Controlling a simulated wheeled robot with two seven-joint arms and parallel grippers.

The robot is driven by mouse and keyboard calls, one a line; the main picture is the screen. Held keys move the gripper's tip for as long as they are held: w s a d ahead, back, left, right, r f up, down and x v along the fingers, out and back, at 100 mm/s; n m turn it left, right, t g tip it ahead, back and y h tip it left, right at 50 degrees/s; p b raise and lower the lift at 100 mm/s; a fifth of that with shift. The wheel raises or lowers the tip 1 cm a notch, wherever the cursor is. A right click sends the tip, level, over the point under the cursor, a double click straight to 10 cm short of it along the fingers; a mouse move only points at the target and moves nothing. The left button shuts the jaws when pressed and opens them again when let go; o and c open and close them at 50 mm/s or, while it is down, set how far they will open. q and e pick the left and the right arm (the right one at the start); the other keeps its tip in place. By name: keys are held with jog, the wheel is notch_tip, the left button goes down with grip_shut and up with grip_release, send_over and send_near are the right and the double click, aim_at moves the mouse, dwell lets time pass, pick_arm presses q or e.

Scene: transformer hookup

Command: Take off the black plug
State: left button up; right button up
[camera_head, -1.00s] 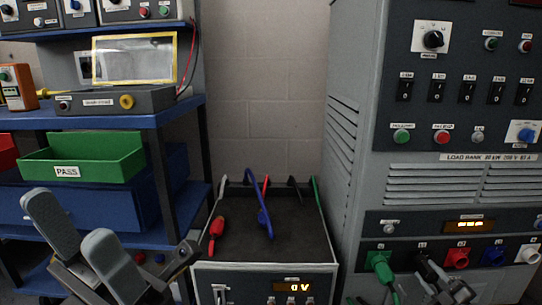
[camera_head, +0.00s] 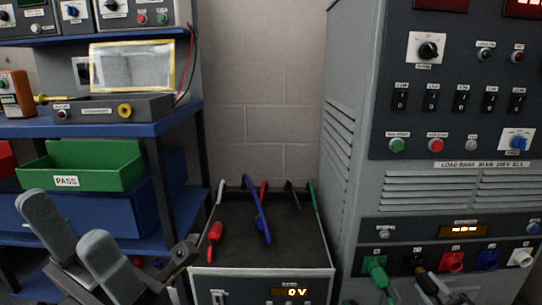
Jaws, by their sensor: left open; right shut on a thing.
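The black plug (camera_head: 421,273) is at the black socket, second from the left in the row on the load bank's lower front. My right gripper (camera_head: 430,284) is shut on the black plug at the bottom of the view. The gripper hides part of the plug, so I cannot tell how deep it sits in the socket. My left gripper (camera_head: 78,245) is open and empty at the lower left, in front of the blue shelf unit.
A green plug (camera_head: 375,267) with its cable sits just left of the black one. Red (camera_head: 452,262), blue (camera_head: 487,260) and white (camera_head: 521,257) sockets lie to the right. A transformer cart (camera_head: 300,225) with loose leads on top stands between shelf and load bank. A green PASS bin (camera_head: 85,165) is on the shelf.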

aim_at(442, 303)
jog(key=shift+s, duration=0.2)
dwell(0.3)
jog(key=shift+s+r+p, duration=0.15)
jog(key=shift+s+p, duration=0.95)
jog(key=shift+s, duration=0.1)
jog(key=shift+s+p, duration=0.65)
jog(key=shift+s, duration=0.65)
